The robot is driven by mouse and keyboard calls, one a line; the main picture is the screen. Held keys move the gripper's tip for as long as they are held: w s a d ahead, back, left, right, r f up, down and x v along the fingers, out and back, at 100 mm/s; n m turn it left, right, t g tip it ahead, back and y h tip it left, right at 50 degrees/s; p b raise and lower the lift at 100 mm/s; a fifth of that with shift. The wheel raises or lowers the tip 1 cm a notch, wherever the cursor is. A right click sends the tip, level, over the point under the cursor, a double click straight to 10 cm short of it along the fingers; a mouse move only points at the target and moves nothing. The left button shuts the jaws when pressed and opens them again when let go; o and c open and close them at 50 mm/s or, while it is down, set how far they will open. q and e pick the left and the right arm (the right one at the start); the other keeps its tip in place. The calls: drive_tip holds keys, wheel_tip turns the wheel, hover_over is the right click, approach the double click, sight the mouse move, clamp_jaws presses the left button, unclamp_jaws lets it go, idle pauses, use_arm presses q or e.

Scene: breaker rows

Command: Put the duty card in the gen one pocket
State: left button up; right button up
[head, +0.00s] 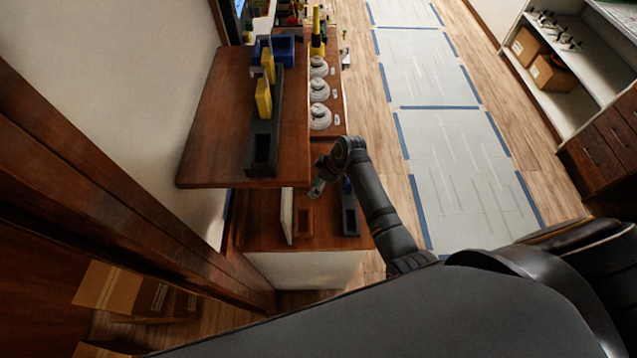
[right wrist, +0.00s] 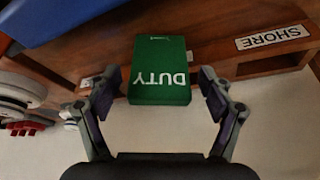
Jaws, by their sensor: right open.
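The duty card (right wrist: 160,75) is a green block with white DUTY lettering, upside down in the right wrist view. A bit of green at my right gripper in the head view (head: 317,187) seems to be the same card. My right gripper (right wrist: 160,103) is open, one finger on each side of the card's near end, with a gap visible at the sides. In the head view my right gripper (head: 325,178) is over the lower wooden surface. No gen one label is readable, so I cannot tell which pocket it is. My left gripper is not in view.
A black slotted tray (head: 262,152) with yellow blocks lies on the upper wooden shelf (head: 215,135). Another black holder (head: 350,222) sits on the lower surface. Several white round knobs (head: 320,115) line the ledge. A SHORE label (right wrist: 272,37) is on a wooden edge.

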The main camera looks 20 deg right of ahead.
drive_tip(key=shift+d, duration=0.15)
drive_tip(key=c, duration=1.4)
drive_tip(key=shift+o, duration=0.2)
drive_tip(key=shift+r, duration=0.15)
drive_tip(key=shift+r+b, duration=0.25)
drive_tip(key=shift+b, duration=0.1)
drive_tip(key=r, duration=0.1)
drive_tip(key=r+b, duration=0.1)
drive_tip(key=shift+s+r, duration=0.2)
drive_tip(key=shift+r, duration=0.1)
drive_tip(key=s+d+r+b, duration=0.3)
drive_tip(key=s+d+r, duration=0.2)
drive_tip(key=s+r, duration=0.4)
drive_tip(key=s, duration=0.3)
drive_tip(key=shift+s+r, duration=0.3)
drive_tip(key=shift+s, duration=0.05)
